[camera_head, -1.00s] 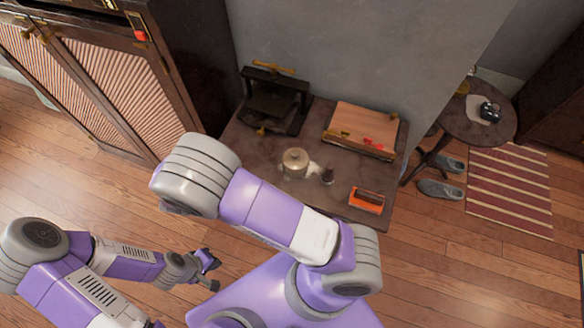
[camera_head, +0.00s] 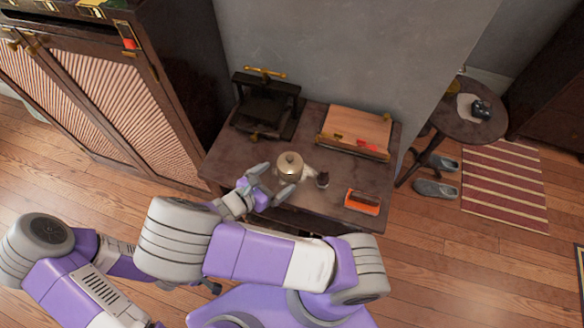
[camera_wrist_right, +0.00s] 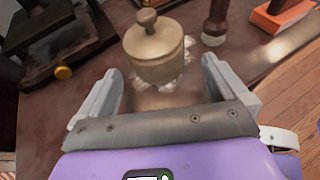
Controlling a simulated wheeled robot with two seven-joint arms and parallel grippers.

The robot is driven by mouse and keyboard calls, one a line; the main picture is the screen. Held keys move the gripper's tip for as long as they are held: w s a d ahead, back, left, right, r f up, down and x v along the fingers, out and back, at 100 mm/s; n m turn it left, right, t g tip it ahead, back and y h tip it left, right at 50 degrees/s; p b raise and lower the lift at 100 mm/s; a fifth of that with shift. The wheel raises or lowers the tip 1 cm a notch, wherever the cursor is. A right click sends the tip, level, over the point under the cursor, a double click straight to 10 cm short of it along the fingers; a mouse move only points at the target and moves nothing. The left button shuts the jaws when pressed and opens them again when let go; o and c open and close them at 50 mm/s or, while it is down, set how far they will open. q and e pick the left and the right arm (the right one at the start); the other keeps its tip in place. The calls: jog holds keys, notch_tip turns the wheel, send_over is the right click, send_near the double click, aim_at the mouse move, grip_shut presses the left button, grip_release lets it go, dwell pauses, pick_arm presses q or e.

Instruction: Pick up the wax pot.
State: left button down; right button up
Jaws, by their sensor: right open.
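The wax pot (camera_head: 289,167) is a small beige lidded pot with a round knob, upright on the dark wooden table (camera_head: 225,160). It also shows near the top middle of the right wrist view (camera_wrist_right: 155,50). My right gripper (camera_head: 272,183) is open and empty at the pot's near side. In the right wrist view its two fingers (camera_wrist_right: 161,80) are spread, pointing at the pot with a finger on either side of its near part. I cannot tell whether they touch it. My left gripper (camera_head: 212,287) is mostly hidden behind my right arm at the lower left.
A small dark-handled tool (camera_head: 322,180) stands just right of the pot. An orange block-like item (camera_head: 362,202) lies at the table's right front. A black press (camera_head: 267,105) and a wooden board (camera_head: 356,131) stand at the back.

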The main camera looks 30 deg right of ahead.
aim_at(281, 176)
jog(key=b+x, duration=0.1)
jog(key=x, duration=0.2)
jog(key=b+x, duration=0.1)
jog(key=x, duration=0.1)
jog(key=shift+w+d+f, duration=0.15)
jog(key=shift+w+f, duration=0.1)
jog(key=shift+f, duration=0.3)
jog(key=shift+w+d, duration=0.1)
jog(key=shift+d, duration=0.2)
jog(key=shift+c, duration=0.3)
jog(key=c, duration=1.1)
